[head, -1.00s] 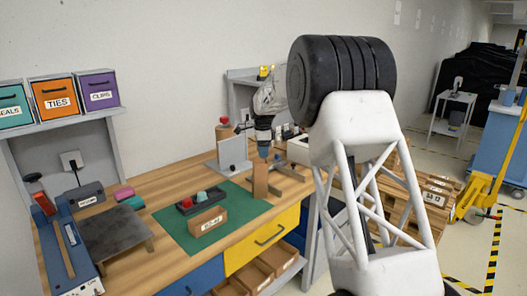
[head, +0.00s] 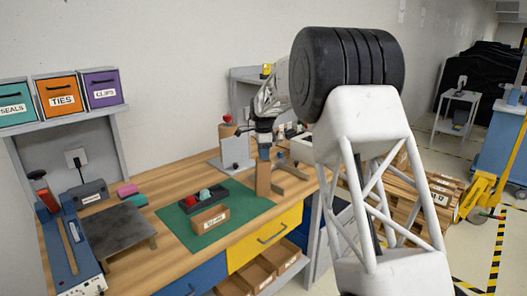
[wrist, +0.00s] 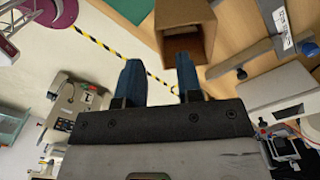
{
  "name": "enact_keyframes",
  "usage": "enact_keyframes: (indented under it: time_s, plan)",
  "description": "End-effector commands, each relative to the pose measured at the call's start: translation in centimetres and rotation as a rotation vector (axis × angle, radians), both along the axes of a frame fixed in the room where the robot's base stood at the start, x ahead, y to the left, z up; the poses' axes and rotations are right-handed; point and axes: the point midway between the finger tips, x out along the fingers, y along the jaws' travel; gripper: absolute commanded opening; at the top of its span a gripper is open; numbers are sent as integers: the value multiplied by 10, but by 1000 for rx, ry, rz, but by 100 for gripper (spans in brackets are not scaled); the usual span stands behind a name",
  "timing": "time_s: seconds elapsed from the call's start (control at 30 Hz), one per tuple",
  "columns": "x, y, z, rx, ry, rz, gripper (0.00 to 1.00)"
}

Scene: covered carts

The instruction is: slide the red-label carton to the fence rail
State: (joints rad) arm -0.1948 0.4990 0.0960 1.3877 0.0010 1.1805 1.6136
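A tall plain brown carton (head: 263,181) stands at the right edge of the green mat; no red label shows on its visible faces. In the wrist view its box shape (wrist: 208,18) has a dark, open-looking side and lies just beyond the right fingertip. My gripper (head: 264,156) is at the carton's top in the head view; contact cannot be told. In the wrist view its blue fingers (wrist: 158,62) stand apart with nothing between them.
A smaller carton with a white label (head: 210,219) sits on the green mat (head: 178,234), before a black tray (head: 185,209) holding red and teal pieces. A grey upright plate (head: 235,153) stands behind. A dark metal platform (head: 112,232) is at left.

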Motion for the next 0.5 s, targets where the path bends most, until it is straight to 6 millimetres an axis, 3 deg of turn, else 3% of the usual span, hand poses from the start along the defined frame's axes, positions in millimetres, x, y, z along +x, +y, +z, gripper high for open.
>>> enact_keyframes:
  time_s: [0.5]
  plan:
    - [-2,0,-55,0,2,0,33]
